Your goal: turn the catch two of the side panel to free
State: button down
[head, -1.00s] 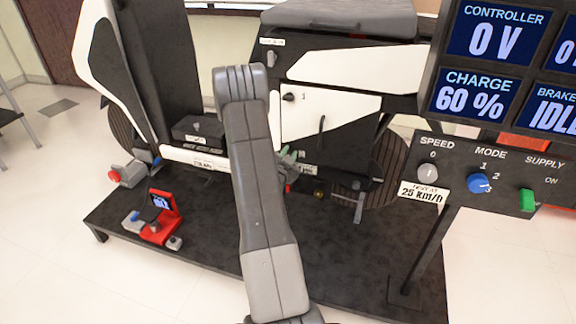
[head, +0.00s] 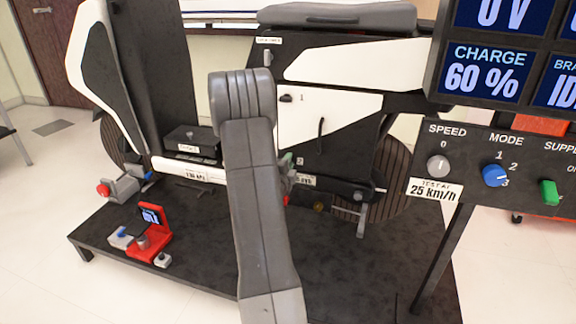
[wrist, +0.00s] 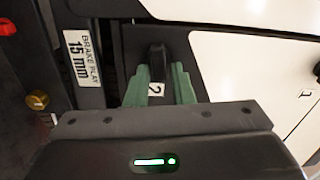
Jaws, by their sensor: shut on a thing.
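The side panel (head: 340,112) is the white panel on the scooter-like chassis, with a small dark catch (head: 286,98) by the mark 1 at its upper left. My gripper (wrist: 159,72) has green fingers, seen in the wrist view on either side of the dark catch two (wrist: 157,58). It is shut on that catch, whose knob points up in that picture, above a small label 2 (wrist: 156,89). In the head view my arm hides catch two and most of my gripper; only a bit of green shows beside the arm. The white panel (wrist: 245,70) lies right of the fingers.
A control console (head: 500,170) with knobs and a screen stands at the right. A red device (head: 152,235) sits on the dark platform (head: 215,265). In the wrist view, a brake play label (wrist: 78,60), a brass knob (wrist: 37,99) and a red part (wrist: 7,27) lie left of the fingers.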

jog(key=shift+f+m, duration=0.15)
jog(key=shift+m, duration=0.55)
jog(key=c, duration=1.4)
grip_release()
jog(key=shift+c, duration=0.2)
jog(key=p+v, duration=0.2)
jog(key=v, duration=1.1)
jog(key=shift+s, duration=0.4)
jog(key=shift+w+a, duration=0.1)
